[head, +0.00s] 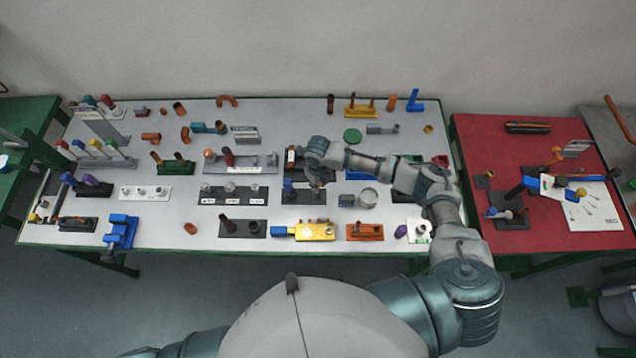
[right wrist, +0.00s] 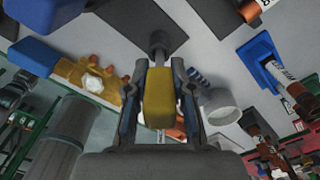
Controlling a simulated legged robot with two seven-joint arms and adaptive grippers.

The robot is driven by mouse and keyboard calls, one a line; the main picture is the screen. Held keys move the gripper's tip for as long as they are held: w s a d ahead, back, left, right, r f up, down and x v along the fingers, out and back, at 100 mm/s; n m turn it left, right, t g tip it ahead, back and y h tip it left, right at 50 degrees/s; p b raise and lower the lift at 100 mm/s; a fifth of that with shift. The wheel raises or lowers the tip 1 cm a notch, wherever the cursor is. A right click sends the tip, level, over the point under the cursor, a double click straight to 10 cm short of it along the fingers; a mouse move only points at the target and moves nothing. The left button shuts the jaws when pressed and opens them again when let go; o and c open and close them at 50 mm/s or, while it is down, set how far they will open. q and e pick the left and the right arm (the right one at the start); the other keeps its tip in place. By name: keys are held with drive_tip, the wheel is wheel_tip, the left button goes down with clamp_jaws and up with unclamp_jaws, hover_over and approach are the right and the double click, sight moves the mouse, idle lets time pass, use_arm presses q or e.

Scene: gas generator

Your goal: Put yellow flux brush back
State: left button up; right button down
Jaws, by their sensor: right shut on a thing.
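In the right wrist view, the yellow flux brush (right wrist: 158,100) is between the two fingers of my right gripper (right wrist: 158,88), which is shut on its yellow handle. Its grey end (right wrist: 157,43) points away from the palm, over a dark plate (right wrist: 140,18). I cannot tell whether that end touches the plate. In the head view, my right gripper (head: 314,181) is over the middle of the grey table, above a small holder plate (head: 303,196). The hand hides the brush there. My left gripper is out of view.
A clear round container (head: 368,197) stands close right of the gripper. A yellow stand (head: 315,232) with a blue-handled part is in front. A dark plate with several posts (head: 233,196) lies left. The grey table (head: 165,215) is crowded; a red table (head: 475,150) stands right.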

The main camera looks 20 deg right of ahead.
drive_tip(key=shift+f+b, duration=0.3)
drive_tip(key=shift+f, duration=0.3)
drive_tip(key=c, duration=0.9)
unclamp_jaws()
drive_tip(key=shift+r, duration=0.2)
wheel_tip(320, 180, up, 12)
drive_tip(key=shift+w+f, duration=0.1)
drive_tip(key=shift+f, duration=0.1)
